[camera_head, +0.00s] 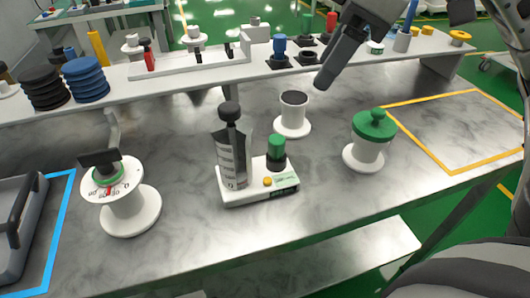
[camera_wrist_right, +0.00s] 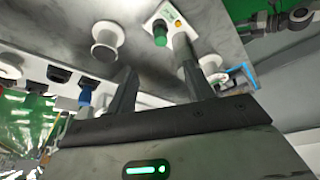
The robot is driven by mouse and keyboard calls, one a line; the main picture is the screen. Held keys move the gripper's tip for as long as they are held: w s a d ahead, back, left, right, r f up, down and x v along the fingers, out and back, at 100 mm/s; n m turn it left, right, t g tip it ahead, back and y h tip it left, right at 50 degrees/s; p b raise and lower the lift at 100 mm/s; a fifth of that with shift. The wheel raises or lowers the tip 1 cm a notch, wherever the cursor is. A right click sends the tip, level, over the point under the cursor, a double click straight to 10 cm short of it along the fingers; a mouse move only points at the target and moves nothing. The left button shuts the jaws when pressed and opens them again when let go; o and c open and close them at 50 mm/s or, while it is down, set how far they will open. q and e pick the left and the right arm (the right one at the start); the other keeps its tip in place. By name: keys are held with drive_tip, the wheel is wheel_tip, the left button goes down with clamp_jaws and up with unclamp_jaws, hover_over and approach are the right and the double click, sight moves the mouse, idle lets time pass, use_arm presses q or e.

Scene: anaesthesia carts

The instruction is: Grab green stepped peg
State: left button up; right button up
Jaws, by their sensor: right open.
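Two green pieces stand on the near table. One is a green stepped cap (camera_head: 374,124) with a wide disc and a small knob, on a white spool-shaped stand (camera_head: 364,158) at the right. The other is a green-topped dark peg (camera_head: 277,148) on a white device (camera_head: 258,186) in the middle; its green top also shows in the right wrist view (camera_wrist_right: 160,35). I cannot tell for sure which one is the stepped peg. My right gripper (camera_head: 326,80) is above the table's back part, apart from both; its fingers (camera_wrist_right: 157,62) are spread and empty. My left gripper is out of view.
A white stand with a dark top (camera_head: 293,113) is behind the device. A dial stand (camera_head: 128,205) is at left, beside a grey tray (camera_head: 16,235). Blue and black disc stacks and coloured pegs line the raised back shelf (camera_head: 200,75). The yellow-outlined area (camera_head: 460,130) is bare.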

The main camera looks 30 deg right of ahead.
drive_tip(key=b, duration=0.3)
approach(276, 139)
drive_tip(key=x, duration=0.3)
drive_tip(key=d+x, duration=0.1)
drive_tip(key=shift+a+f, duration=0.15)
drive_tip(key=shift+f, duration=0.35)
drive_tip(key=b+x, duration=0.1)
drive_tip(key=x, duration=0.1)
drive_tip(key=b+x, duration=0.1)
drive_tip(key=x, duration=0.2)
drive_tip(key=shift+w+a+f, duration=0.1)
drive_tip(key=shift+w+a, duration=0.15)
drive_tip(key=shift+a, duration=0.25)
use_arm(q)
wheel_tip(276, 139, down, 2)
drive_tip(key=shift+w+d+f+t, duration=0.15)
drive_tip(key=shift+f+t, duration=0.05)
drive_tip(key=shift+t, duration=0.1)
use_arm(e)
drive_tip(key=c, duration=1.1)
